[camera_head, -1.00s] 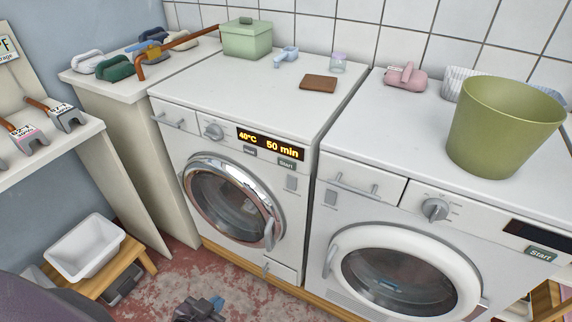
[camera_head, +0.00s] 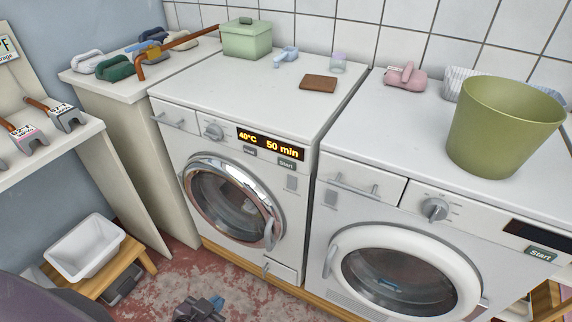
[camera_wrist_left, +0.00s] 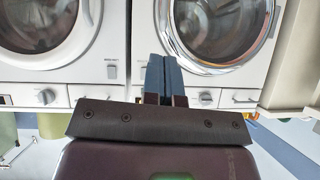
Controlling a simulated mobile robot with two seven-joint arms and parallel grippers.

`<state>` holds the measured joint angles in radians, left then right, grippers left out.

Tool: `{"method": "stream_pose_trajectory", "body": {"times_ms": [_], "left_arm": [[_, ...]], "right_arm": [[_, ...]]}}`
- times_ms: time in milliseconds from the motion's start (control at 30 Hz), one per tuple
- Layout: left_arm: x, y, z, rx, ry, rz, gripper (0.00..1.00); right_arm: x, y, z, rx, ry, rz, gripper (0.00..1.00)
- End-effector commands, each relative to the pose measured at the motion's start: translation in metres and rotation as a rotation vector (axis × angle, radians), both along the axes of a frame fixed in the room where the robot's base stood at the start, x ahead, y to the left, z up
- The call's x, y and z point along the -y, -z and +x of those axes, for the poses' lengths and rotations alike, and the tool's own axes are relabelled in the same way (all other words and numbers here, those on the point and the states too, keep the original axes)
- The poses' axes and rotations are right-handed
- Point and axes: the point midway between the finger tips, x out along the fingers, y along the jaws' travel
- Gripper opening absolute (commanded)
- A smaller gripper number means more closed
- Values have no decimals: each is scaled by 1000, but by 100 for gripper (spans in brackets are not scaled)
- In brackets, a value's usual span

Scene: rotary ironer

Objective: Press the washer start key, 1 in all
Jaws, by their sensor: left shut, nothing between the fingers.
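The left machine (camera_head: 172,146) has a chrome-ringed door, shut, and a lit display (camera_head: 270,143) reading 40°C and 50 min. Its grey Start key (camera_head: 286,163) is below the display, with a second small key to its left. The right machine (camera_head: 335,235) has a white-ringed door, a dark display and its own Start key (camera_head: 541,253). My left gripper (camera_head: 217,301) is low over the floor in front of the left machine, apart from both keys. In the left wrist view its blue fingers (camera_wrist_left: 164,76) are shut and empty, with both machines upside down behind. My right gripper is out of view.
A green bin (camera_head: 500,125) stands on the right machine. A white tub (camera_head: 85,247) sits on a wooden stool at left. The front of the keys is clear.

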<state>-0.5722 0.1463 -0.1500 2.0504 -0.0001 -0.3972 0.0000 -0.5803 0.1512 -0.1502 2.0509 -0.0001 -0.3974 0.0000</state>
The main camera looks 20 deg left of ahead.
Motion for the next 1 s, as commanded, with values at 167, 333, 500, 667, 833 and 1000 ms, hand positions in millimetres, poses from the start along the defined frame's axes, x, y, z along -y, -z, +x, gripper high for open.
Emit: {"method": "stream_pose_trajectory", "body": {"times_ms": [167, 333, 500, 667, 833, 1000], "left_arm": [[0, 0, 0, 0, 0, 0, 0], [0, 0, 0, 0, 0, 0, 0], [0, 0, 0, 0, 0, 0, 0], [0, -3, 5, 10, 5, 2, 0], [2, -18, 33, 64, 33, 14, 0], [15, -45, 82, 152, 134, 49, 0]], "right_arm": [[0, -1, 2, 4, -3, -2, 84], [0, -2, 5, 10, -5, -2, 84], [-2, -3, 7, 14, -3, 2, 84], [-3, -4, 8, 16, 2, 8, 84], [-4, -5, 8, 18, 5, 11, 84], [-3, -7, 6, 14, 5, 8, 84]]}}
